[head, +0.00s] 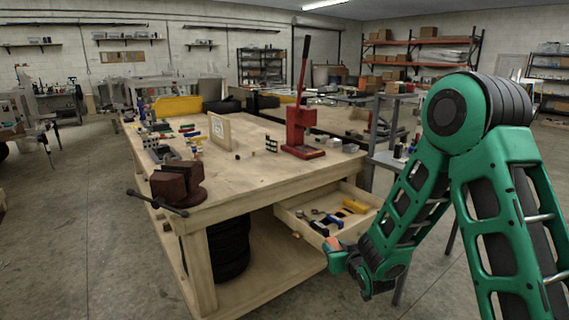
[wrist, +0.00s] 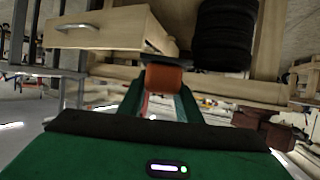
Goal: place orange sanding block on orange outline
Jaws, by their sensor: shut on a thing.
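My gripper (wrist: 160,100) is shut on the orange sanding block (wrist: 163,78), which sits between the fingertips in the wrist view. In the head view my gripper (head: 338,254) is low, in front of the workbench's open drawer, and a small orange patch of the block (head: 334,243) shows at its tip. The block looks clear of the drawer's outer face, but the exact gap is hard to tell. I cannot make out an orange outline in either view.
The open drawer (head: 300,228) holds several tools and a yellow item (head: 355,206). On the wooden workbench (head: 250,178) stand a brown vise (head: 177,185), a red press (head: 302,135) and an upright board (head: 219,131). Black tires (head: 230,248) are under the bench. Open floor lies left.

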